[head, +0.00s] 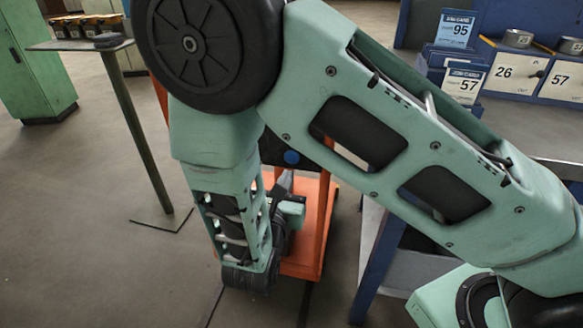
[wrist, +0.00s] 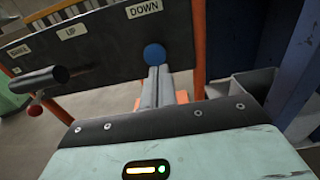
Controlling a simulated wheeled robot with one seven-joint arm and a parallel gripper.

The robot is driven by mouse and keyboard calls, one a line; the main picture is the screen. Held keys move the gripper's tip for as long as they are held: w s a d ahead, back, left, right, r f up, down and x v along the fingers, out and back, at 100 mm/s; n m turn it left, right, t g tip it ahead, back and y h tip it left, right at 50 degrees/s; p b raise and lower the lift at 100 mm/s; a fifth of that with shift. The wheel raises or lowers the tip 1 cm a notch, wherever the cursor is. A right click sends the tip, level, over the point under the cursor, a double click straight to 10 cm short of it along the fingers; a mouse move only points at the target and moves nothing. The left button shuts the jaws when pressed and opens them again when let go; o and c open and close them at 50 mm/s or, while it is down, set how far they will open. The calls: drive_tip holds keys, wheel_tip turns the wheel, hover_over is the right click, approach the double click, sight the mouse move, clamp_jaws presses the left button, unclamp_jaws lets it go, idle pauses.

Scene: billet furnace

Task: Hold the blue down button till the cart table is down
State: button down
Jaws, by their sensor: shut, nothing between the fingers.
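The blue down button (wrist: 155,54) sits on a dark panel (wrist: 110,55) under a white DOWN label (wrist: 143,9) in the wrist view. My gripper (wrist: 158,70) is shut and empty, its fingertips just below the button in the picture. I cannot tell whether they touch it. In the head view the blue button (head: 291,157) shows beside my arm, and the fingers (head: 284,182) are partly seen below it. The orange cart (head: 318,240) stands on the floor there, largely hidden by my arm. Its table's height is not clear.
A white UP label (wrist: 70,32) and a dark cylinder (wrist: 40,83) are left of the button. A blue-framed bench (head: 375,260) is close on the right. Floor at left is open.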

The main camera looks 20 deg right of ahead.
sight(295, 159)
drive_tip(key=x, duration=0.5)
